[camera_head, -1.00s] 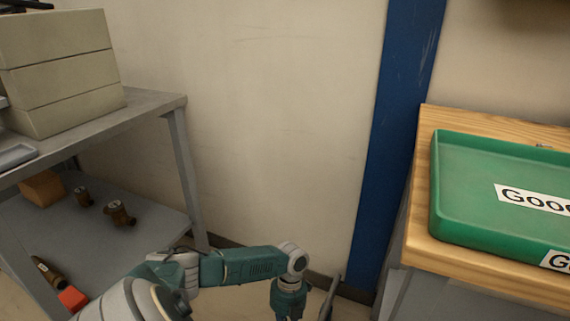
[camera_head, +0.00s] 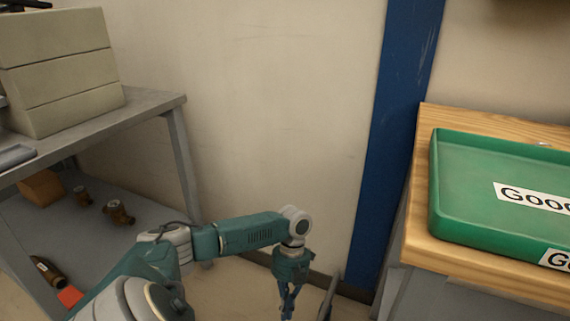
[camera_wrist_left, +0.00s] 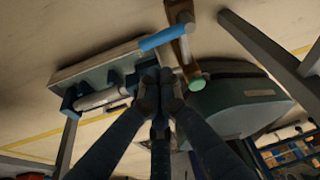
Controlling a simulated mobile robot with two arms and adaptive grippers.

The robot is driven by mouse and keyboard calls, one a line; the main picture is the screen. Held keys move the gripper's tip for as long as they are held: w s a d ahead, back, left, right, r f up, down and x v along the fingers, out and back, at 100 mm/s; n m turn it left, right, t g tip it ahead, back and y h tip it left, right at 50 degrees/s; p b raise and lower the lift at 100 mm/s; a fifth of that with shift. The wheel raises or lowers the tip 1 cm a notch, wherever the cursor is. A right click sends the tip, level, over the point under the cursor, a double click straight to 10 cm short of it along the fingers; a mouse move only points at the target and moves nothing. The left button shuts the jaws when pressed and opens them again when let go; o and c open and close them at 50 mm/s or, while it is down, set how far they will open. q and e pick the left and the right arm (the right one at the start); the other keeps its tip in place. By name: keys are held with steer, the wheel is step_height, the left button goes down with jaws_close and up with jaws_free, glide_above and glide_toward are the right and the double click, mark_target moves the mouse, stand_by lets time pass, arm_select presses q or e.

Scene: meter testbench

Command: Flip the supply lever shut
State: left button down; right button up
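A blue lever handle (camera_wrist_left: 162,38) shows in the left wrist view. It is joined to a brown pipe fitting (camera_wrist_left: 184,42), and I take it to be the supply lever. The fingertips of my left gripper (camera_wrist_left: 160,88) are close together just below the handle in that picture, with a visible gap to it. No object shows between them. In the head view the left gripper (camera_head: 288,298) points down near the bottom edge, and the lever is not seen there. My right gripper is not in view.
The left wrist view also shows a flat bench plate (camera_wrist_left: 82,70) and a pale cylinder (camera_wrist_left: 98,97) with blue end pieces. A grey shelf (camera_head: 150,108) stands left, with brass fittings (camera_head: 118,212) below. A green tray (camera_head: 455,220) lies on a wooden top at right.

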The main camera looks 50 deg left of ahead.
arm_select(q)
steer(key=shift+v, duration=1.15)
